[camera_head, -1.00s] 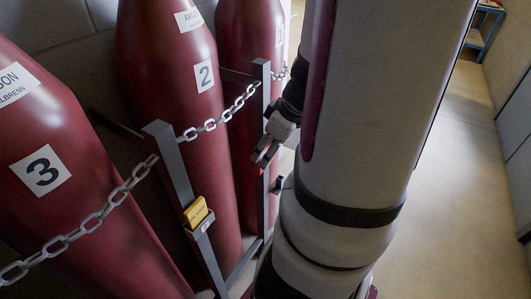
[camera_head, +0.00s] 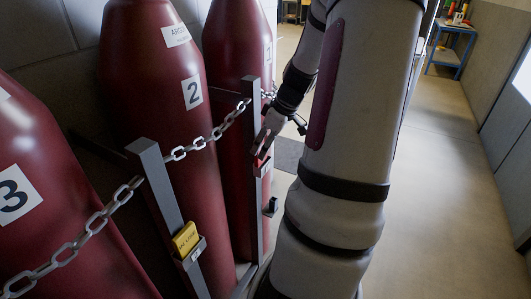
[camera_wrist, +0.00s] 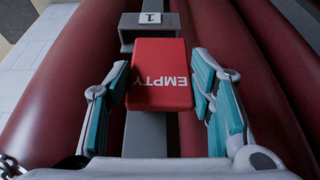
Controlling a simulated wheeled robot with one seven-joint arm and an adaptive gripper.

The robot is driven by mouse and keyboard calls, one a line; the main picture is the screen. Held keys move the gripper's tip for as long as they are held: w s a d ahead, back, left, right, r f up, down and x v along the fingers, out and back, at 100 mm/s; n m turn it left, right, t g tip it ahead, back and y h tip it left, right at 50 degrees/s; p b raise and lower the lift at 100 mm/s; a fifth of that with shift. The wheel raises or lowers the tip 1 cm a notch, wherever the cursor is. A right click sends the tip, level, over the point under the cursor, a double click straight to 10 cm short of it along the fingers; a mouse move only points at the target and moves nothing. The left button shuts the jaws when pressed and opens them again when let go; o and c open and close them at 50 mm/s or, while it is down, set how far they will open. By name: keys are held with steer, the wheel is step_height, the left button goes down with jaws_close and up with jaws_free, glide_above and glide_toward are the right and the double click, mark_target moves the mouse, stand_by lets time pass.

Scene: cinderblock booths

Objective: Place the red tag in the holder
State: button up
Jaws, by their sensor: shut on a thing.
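The red tag (camera_wrist: 160,72), lettered EMPTY, is between the two fingers of my gripper (camera_wrist: 160,88) in the wrist view. My gripper is shut on it. In the head view my gripper (camera_head: 263,152) is beside the grey post by cylinder 1, and the red tag (camera_head: 260,168) shows small below the fingers. A grey holder (camera_wrist: 131,40) with a label 1 is on the post, just past the tag's far edge in the wrist view. The holder (camera_head: 271,207) shows lower on the post in the head view, apart from the tag. The tag hides part of the holder.
A yellow tag (camera_head: 186,238) sits in another holder (camera_head: 194,254) on the nearer post (camera_head: 157,185). Red cylinders (camera_head: 155,110) stand behind a chain (camera_head: 200,142) at left. A blue table (camera_head: 452,50) stands far right. The floor (camera_head: 440,190) at right is clear.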

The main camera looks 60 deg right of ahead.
steer(key=shift+w+d+f, duration=0.1)
steer(key=shift+w+d, duration=0.2)
steer(key=shift+d, duration=0.3)
step_height(320, 180, down, 4)
steer(key=shift+r+b, duration=0.25)
steer(key=shift+b, duration=0.15)
steer(key=o, duration=1.2)
steer(key=shift+c, duration=0.2)
steer(key=shift+r, duration=0.1)
